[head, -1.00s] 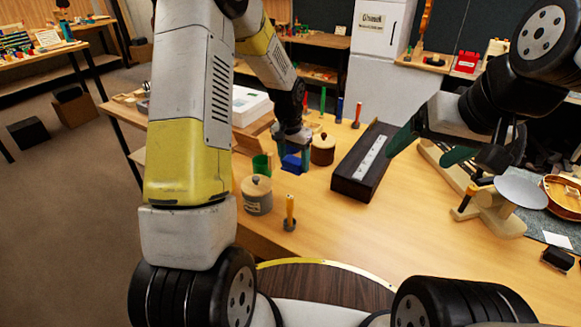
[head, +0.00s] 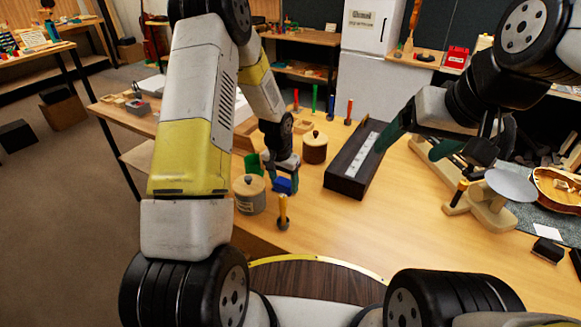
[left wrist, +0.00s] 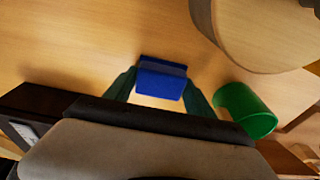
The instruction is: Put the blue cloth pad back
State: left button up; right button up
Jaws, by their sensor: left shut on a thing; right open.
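The blue cloth pad (head: 284,185) is a small blue block between the fingers of my left gripper (head: 282,178), which is shut on it. In the left wrist view the pad (left wrist: 161,79) sits between the two green fingertips, over wood-coloured table. I cannot tell whether it touches the table.
A grey lidded pot (head: 249,195) and a green cup (head: 253,164) stand close left of my left gripper. A brown lidded pot (head: 314,148) is behind it. An orange-handled tool (head: 283,212) stands in front. A dark long box (head: 347,178) lies to the right.

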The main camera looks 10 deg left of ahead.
aim_at(281, 184)
pick_arm(q)
jog(key=o, duration=1.3)
jog(key=shift+f, duration=0.15)
jog(key=s+a+r+n+t, duration=0.1)
jog(key=s+r, duration=0.3)
jog(key=r, duration=0.5)
jog(key=s+a+r, duration=0.1)
jog(key=s+r, duration=0.2)
jog(key=r, duration=0.7)
jog(key=s+r+n+t, duration=0.1)
jog(key=s+r, duration=0.3)
jog(key=r, duration=0.5)
jog(key=s+r+t, duration=0.1)
jog(key=s+r, duration=0.1)
jog(key=s, duration=0.3)
jog(key=s+r+n+h, duration=0.1)
jog(key=s+r, duration=0.1)
jog(key=s, duration=0.3)
jog(key=s+r+t, duration=0.1)
jog(key=s+r, duration=0.2)
jog(key=s, duration=0.3)
jog(key=shift+n+t+h, duration=0.3)
jog(key=shift+n, duration=0.1)
